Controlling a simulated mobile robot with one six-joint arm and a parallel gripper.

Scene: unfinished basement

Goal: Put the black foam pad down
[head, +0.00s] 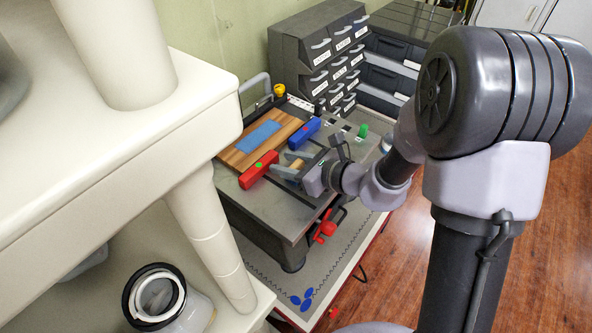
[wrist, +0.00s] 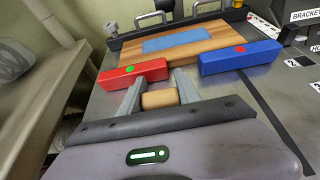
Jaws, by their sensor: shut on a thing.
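My gripper (head: 288,164) is over the grey machine table in the head view. In the wrist view its two grey fingers (wrist: 158,87) are closed on the sides of a tan wood-coloured piece (wrist: 159,99). The same piece shows between the fingers in the head view (head: 297,164). I cannot make out a black foam pad in either view; anything below the tan piece is hidden. I cannot tell whether the held piece touches the tabletop.
A red block (wrist: 136,73) and a blue block (wrist: 240,57) lie just beyond the fingers. Behind them is a striped wooden board (wrist: 200,43) with a blue rectangle (wrist: 178,40). Grey drawers (head: 318,50) stand at the back. Some bare grey tabletop (head: 262,213) shows at the front.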

